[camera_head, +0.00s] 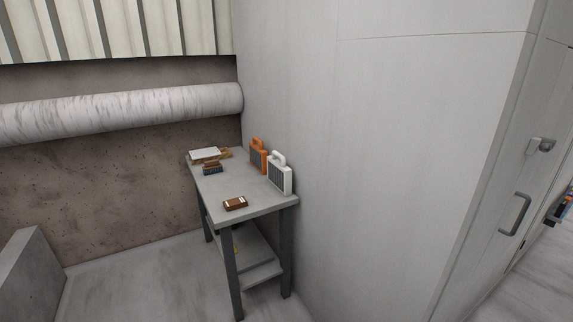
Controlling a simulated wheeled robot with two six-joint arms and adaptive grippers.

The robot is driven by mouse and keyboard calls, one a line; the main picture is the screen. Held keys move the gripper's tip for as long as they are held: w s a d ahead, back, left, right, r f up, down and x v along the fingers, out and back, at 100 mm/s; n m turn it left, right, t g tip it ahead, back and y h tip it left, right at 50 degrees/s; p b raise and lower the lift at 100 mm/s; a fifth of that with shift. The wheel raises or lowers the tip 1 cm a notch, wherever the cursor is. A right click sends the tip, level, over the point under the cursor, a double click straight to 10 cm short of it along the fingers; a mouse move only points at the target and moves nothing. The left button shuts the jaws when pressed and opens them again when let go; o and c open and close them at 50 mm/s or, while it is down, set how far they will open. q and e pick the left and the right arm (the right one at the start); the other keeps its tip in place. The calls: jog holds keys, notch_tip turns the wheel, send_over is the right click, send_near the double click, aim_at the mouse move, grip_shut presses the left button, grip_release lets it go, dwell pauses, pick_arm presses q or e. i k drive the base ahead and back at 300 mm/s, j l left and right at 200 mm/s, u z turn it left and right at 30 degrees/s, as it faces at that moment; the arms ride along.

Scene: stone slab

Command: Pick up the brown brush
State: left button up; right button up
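A brown brush (212,167) with dark bristles lies on the grey table (226,187), toward its back left, in the head view. A second brown block-like item (235,203) with light marks lies near the table's front edge; I cannot tell exactly what it is. Neither of my grippers is in view.
A white-topped stack (205,154) lies at the table's back. An orange handled case (258,156) and a white one (279,174) stand along its right edge, by the grey wall (390,150). A lower shelf (250,262) sits beneath.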

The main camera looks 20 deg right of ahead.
aim_at(212, 167)
jog(key=z, duration=0.1)
jog(key=i+j+z, duration=0.2)
jog(key=i+j, duration=0.55)
jog(key=i+j+z, duration=0.2)
jog(key=i+j, duration=0.75)
jog(key=j, duration=0.15)
jog(key=i+j+z, duration=0.15)
jog(key=j, duration=0.2)
jog(key=i+j, duration=0.2)
jog(key=j, duration=0.15)
jog(key=i+j+z, duration=0.15)
jog(key=j, duration=0.25)
jog(key=i+j, duration=0.15)
jog(key=j, duration=0.25)
jog(key=i+j+z, duration=0.15)
jog(key=j, duration=0.25)
jog(key=i+j, duration=0.15)
jog(key=j, duration=0.25)
jog(key=i+j+z, duration=0.15)
jog(key=j, duration=0.25)
